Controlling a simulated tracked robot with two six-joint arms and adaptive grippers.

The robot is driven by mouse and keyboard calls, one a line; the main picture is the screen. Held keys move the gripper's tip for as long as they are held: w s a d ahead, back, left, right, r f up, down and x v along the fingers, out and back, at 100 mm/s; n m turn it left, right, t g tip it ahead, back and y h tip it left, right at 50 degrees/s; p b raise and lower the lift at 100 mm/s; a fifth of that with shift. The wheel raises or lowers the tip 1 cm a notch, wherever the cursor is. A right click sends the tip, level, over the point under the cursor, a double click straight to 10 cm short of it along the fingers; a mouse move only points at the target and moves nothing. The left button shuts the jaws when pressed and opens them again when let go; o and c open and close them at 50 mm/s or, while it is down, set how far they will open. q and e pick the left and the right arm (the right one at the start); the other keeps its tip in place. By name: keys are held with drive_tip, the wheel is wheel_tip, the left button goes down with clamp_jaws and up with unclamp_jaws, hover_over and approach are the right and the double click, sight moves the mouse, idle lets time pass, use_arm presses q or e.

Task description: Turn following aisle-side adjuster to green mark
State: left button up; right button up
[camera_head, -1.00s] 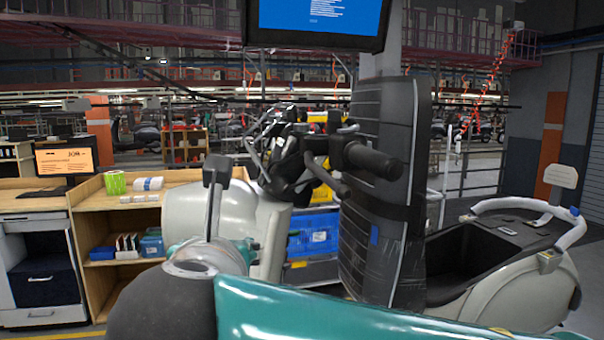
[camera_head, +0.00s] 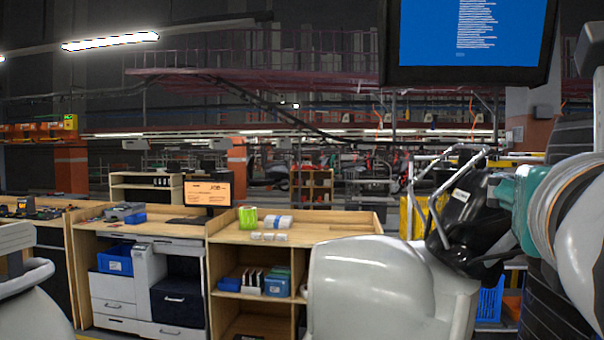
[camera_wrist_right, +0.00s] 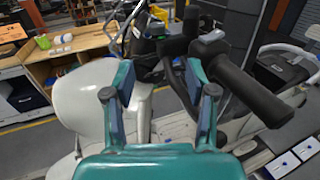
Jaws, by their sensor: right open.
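No adjuster or green mark can be made out in either view. A light grey scooter body (camera_head: 380,290) stands at the lower middle of the head view, with dark front parts and metal bars (camera_head: 470,210) at its right. In the right wrist view, my right gripper (camera_wrist_right: 157,85) is open, its two teal fingers apart with nothing between them. Beyond the fingers are a light scooter body (camera_wrist_right: 82,105) on the left and a black handlebar grip (camera_wrist_right: 255,95) on the right. The right finger appears close to the handlebar; contact cannot be told. My left gripper is not in view.
Wooden desks (camera_head: 300,238) with a small screen (camera_head: 208,192) stand behind. A large blue monitor (camera_head: 470,40) hangs at upper right. Another light scooter part (camera_head: 35,310) is at lower left. White boxes with blue marks (camera_wrist_right: 283,165) lie at the wrist view's lower right.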

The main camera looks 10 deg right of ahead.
drive_tip(key=p+x, duration=0.2)
drive_tip(key=x, duration=1.4)
drive_tip(key=shift+w+a+p, duration=0.1)
drive_tip(key=shift+w+p, duration=0.1)
drive_tip(key=shift+p, duration=0.15)
drive_tip(key=shift+a, duration=0.1)
clamp_jaws()
